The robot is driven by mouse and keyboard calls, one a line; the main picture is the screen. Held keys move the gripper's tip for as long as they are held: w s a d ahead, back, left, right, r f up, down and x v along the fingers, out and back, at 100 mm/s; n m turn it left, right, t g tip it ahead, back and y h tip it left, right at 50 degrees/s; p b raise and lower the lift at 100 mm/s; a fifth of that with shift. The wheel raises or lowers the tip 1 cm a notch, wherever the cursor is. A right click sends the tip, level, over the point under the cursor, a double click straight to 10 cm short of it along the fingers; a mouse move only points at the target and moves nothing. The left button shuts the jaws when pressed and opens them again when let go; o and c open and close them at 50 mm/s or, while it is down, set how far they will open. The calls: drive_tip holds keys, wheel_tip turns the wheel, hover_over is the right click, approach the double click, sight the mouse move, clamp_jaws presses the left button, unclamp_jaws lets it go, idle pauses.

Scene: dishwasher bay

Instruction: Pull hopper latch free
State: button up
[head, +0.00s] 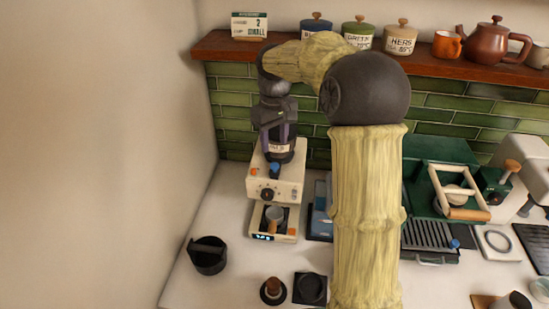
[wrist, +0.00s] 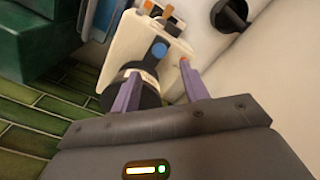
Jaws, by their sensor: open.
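A cream grinder (head: 275,185) stands on the counter by the left wall. Its dark hopper (head: 283,151) with a pale label sits on top. A blue knob (head: 274,168) and a small orange piece (head: 253,171) show near the hopper's base; I cannot tell which is the latch. My gripper (head: 278,130) points down above the grinder, at the hopper. In the wrist view, my gripper (wrist: 158,69) has its purple fingers apart, with the black hopper (wrist: 146,92) between or behind them, nearer the left finger. The blue knob (wrist: 158,50) shows past the fingertips. Contact is unclear.
A wooden shelf (head: 225,46) with canisters and a brown teapot (head: 487,43) runs above, along the green tiles. A green machine (head: 430,165) is to the right. My arm hides the middle counter.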

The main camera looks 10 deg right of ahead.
sight(275, 165)
wheel_tip(275, 165, down, 8)
drive_tip(key=shift+r+p, duration=0.2)
drive_tip(key=shift+p, duration=0.55)
